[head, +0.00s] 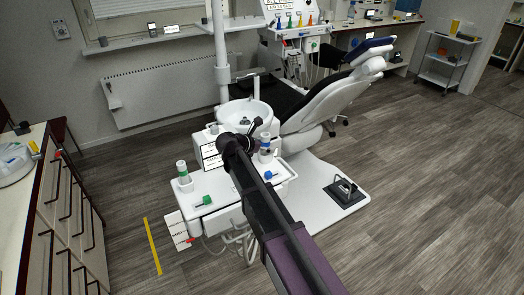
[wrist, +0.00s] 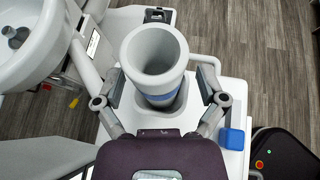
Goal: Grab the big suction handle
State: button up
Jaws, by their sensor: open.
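A wide, hollow grey-white tube with a blue band (wrist: 155,48) stands upright in a round opening of the white unit in the wrist view. I take it for the big suction handle. In the head view it shows as a blue-banded cylinder (head: 265,153) just right of my gripper (head: 254,128). In the wrist view my gripper (wrist: 160,80) is open, with one finger on each side of the tube. The fingers appear apart from it, and nothing is held. The tube's lower end is hidden in the opening.
A similar green-banded cylinder (head: 183,174) stands at the left of the white unit. The basin (head: 243,114) is behind my gripper, and the dental chair (head: 325,100) is to the right. A blue block (wrist: 232,139) lies near the right finger. Open floor lies right.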

grip_shut()
jog(key=shift+r, duration=0.1)
dwell(0.4)
notch_tip(320, 180, up, 10)
jog(key=p, duration=1)
dwell(0.6)
